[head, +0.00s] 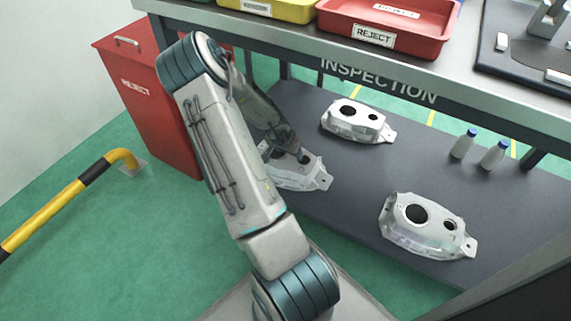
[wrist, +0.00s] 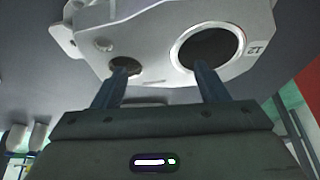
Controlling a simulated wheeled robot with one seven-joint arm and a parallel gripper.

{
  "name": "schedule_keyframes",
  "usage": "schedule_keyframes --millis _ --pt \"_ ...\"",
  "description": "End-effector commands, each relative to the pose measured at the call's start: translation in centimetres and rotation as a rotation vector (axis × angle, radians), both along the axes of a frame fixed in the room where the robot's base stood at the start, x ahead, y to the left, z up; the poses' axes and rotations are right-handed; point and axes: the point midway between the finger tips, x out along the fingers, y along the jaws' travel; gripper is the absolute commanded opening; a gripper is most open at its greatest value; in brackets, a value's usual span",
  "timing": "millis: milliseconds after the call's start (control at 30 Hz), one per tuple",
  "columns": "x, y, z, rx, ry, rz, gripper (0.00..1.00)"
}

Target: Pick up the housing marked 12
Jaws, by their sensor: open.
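The housing marked 12 (wrist: 150,35) is a pale grey casting with one large and one small round hole. It fills the top of the wrist view, its "12" upside down at the right end. In the head view, the housing under my gripper (head: 308,180) lies on the dark lower shelf, partly hidden by my arm. My gripper (wrist: 162,68) is open, its two fingers apart and pointing at the housing. One fingertip overlaps the small hole and the other the rim of the large hole; I cannot tell whether they touch it.
Two similar housings lie on the shelf (head: 345,210), one behind (head: 357,125) and one front right (head: 425,235). Two white bottles (head: 462,145) stand at the right. The bench top (head: 280,32) overhangs the shelf. A red reject bin (head: 150,100) and yellow rail (head: 60,205) are left.

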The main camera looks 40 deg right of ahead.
Motion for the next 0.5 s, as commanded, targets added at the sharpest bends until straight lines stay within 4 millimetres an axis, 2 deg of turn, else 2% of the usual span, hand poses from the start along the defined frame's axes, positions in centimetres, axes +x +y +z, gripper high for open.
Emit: schedule_keyframes --millis 33,200,467,500 --pt "0.0 -0.3 -1.4 -0.001 0.003 0.0 0.67" --pt "0.2 -1.1 -3.0 -0.001 0.002 -0.001 0.67" --pt "0.3 -1.3 -3.2 0.0 0.0 0.001 0.67" --pt "0.3 -1.3 -3.2 0.0 0.0 0.001 0.65"
